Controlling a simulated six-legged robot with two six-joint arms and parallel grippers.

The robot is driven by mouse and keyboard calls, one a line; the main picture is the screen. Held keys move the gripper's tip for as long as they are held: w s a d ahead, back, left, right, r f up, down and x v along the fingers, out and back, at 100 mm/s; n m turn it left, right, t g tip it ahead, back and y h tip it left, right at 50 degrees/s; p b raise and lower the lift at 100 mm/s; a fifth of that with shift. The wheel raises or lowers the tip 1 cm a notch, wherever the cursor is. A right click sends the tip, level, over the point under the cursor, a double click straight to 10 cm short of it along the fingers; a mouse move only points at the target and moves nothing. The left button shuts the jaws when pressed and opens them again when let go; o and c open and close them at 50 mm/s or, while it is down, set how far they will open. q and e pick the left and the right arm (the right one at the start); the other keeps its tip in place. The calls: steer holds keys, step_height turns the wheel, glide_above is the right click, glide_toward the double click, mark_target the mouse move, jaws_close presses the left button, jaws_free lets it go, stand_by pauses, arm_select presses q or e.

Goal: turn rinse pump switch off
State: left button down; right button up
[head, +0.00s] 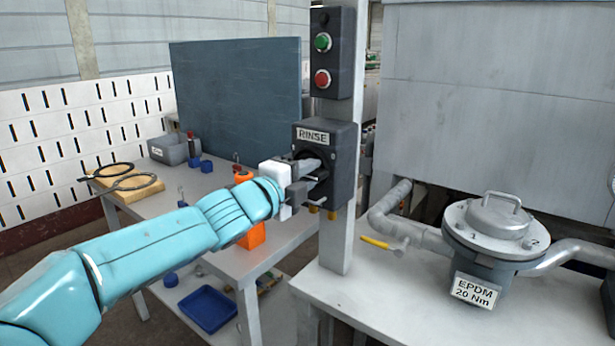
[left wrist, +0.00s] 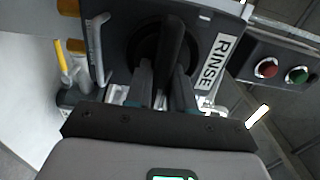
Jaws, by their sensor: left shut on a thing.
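The rinse pump switch is a dark grey box (head: 345,160) with a RINSE label (head: 313,135), mounted on a grey post. My left gripper (head: 305,175) reaches its front face from the left. In the left wrist view, the switch's dark handle (left wrist: 171,45) stands out from a round black base, and the two fingers of my left gripper (left wrist: 161,85) are shut on it from both sides. In the head view the fingers and wrist hide much of the handle. My right gripper is not in view.
A control box with a green button (head: 322,42) and a red button (head: 322,79) sits above the switch. A filter housing (head: 497,230) with pipes and a yellow-handled valve (head: 375,242) stands on the right bench. A workbench (head: 215,180) with tools lies behind my left arm.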

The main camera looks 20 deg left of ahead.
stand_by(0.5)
arm_select(q)
steer(key=c, duration=1.1)
jaws_free()
steer(key=shift+o, duration=0.2)
steer(key=shift+s+a, duration=0.2)
steer(key=shift+s, duration=0.2)
steer(key=v, duration=1.5)
steer(key=shift+s+p, duration=0.2)
steer(key=shift+p, duration=0.1)
steer(key=shift+a, duration=0.1)
